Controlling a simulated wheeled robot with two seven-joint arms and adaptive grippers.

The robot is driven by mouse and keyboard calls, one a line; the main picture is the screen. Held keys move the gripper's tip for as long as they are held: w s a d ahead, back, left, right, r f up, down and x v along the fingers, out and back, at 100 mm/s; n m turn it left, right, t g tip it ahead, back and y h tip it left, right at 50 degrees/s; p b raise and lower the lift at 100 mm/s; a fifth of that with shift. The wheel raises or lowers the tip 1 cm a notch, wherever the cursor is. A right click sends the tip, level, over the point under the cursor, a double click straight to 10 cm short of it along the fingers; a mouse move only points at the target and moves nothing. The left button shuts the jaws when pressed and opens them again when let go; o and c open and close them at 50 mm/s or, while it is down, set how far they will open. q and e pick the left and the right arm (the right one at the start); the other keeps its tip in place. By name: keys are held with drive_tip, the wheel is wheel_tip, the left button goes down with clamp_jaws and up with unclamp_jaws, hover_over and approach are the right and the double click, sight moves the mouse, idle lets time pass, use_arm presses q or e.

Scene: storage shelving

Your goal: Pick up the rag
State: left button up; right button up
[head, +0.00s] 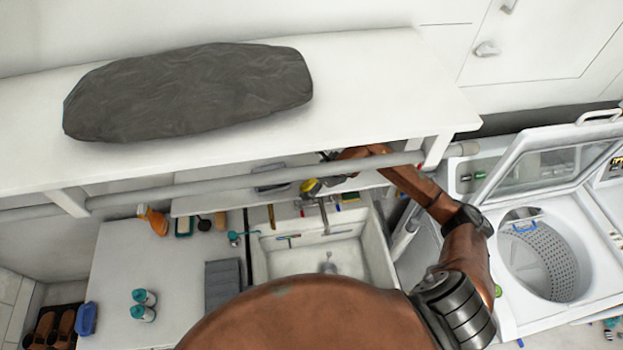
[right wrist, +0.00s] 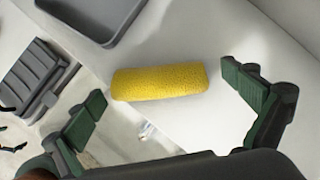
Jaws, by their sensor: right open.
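A yellow, rough-textured rolled cloth, which looks like the rag (right wrist: 160,82), lies on a white shelf in the right wrist view. In the head view the rag (head: 310,187) shows as a small yellow patch under the upper shelf. My right gripper (right wrist: 163,93) is open, with one green-padded finger to the left of the rag and one to the right. Neither finger visibly touches it. In the head view my right gripper (head: 327,172) is partly hidden by the upper shelf and rail. My left gripper is not in view.
A grey tray (right wrist: 95,15) lies beside the rag. The upper shelf (head: 370,85) carries a large dark grey bundle (head: 190,92), and a rail (head: 250,181) runs along its front. A sink (head: 265,265) stands below. An open washing machine (head: 590,255) is at the right.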

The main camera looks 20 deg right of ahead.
drive_tip(key=shift+c, duration=0.4)
drive_tip(key=c, duration=1)
drive_tip(key=shift+r, duration=0.1)
